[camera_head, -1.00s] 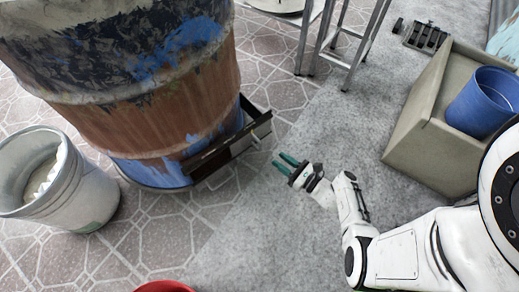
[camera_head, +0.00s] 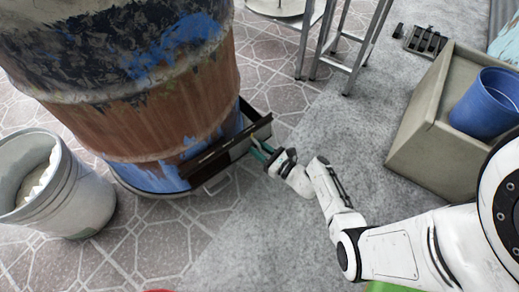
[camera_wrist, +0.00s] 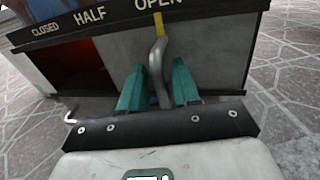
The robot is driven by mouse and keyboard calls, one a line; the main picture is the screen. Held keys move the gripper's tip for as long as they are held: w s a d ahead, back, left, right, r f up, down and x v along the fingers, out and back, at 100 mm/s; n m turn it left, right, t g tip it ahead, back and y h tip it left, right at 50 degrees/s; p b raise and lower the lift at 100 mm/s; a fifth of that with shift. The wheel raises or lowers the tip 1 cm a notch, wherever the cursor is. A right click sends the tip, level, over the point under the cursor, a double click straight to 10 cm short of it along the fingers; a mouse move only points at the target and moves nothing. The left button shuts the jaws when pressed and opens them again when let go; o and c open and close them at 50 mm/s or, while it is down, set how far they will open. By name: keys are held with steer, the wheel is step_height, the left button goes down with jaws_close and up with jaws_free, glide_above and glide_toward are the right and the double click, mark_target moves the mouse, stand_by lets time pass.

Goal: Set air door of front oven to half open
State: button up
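The front oven is a rusty, blue-painted barrel (camera_head: 150,120) at the left of the head view. A dark air-door housing (camera_head: 228,143) sticks out low on its side. In the wrist view a strip (camera_wrist: 115,15) reads CLOSED, HALF, OPEN. The grey air door (camera_wrist: 215,50) hangs below it, with a dark reddish opening (camera_wrist: 78,68) to its left. Its yellow pointer (camera_wrist: 161,30) stands at OPEN. My gripper (camera_head: 260,149) is at the housing. In the wrist view its green fingers (camera_wrist: 158,72) are apart on both sides of the grey curved handle (camera_wrist: 157,55), with gaps visible.
A thin bent rod (camera_wrist: 70,114) shows at the wrist view's lower left. A metal bucket (camera_head: 75,195) stands left of the barrel. A concrete box (camera_head: 430,130) holding a blue pot (camera_head: 485,105) is at right. Metal legs (camera_head: 345,60) stand behind. Grey floor between is clear.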

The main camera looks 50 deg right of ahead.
steer(key=shift+c, duration=0.2)
jaws_close()
